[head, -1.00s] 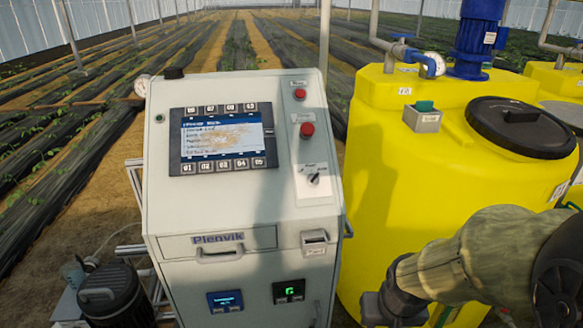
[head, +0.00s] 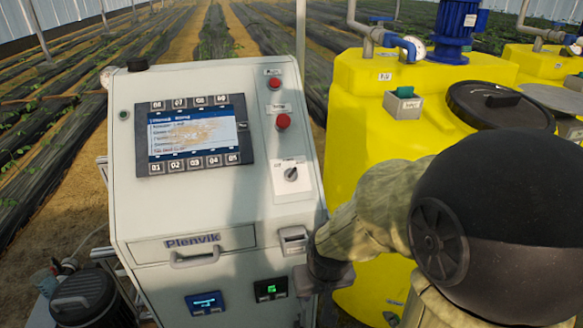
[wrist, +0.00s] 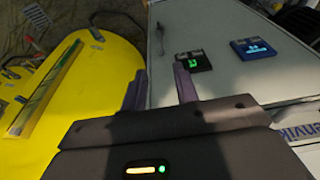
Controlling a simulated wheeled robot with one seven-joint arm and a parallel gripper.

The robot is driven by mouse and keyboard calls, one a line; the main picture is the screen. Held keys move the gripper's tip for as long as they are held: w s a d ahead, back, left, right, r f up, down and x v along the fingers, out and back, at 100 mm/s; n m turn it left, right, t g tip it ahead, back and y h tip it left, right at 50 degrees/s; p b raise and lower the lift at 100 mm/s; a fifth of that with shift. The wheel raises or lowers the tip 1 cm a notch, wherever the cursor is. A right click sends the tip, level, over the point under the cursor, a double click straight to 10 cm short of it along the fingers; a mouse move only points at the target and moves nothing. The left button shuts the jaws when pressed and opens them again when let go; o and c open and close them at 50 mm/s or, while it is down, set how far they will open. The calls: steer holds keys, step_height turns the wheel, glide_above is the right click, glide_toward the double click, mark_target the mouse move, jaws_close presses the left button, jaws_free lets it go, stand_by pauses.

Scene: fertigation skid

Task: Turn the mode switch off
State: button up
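The mode switch (head: 291,174) is a small dark rotary knob on a white label plate, at the lower right of the cabinet's sloped panel in the head view. Its exact pointer setting is too small to read. My gripper (wrist: 160,82) shows in the wrist view with its two fingers apart and nothing between them. In the head view its dark body is beside the cabinet's right edge, below and to the right of the switch, apart from it. Its fingertips are not clear there. The switch is not visible in the wrist view.
The grey cabinet (head: 146,212) carries a screen (head: 192,130), two red buttons (head: 283,121) above the switch, and a drawer handle (head: 195,258). A yellow tank (head: 360,130) stands close on the right, behind my arm. The air before the sloped panel is clear.

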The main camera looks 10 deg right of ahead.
steer(key=m+y, duration=0.3)
steer(key=m, duration=0.4)
glide_toward(294, 170)
steer(key=s+d+f, duration=0.1)
steer(key=s+d, duration=0.1)
steer(key=d, duration=0.1)
step_height(294, 170, up, 7)
steer(key=d+y, duration=0.1)
steer(key=shift+s+d+r+t+y+b, duration=0.2)
steer(key=shift+s+t+y+b, duration=0.1)
steer(key=shift+s+b, duration=0.1)
steer(key=x, duration=1.7)
steer(key=shift+w+f, duration=0.2)
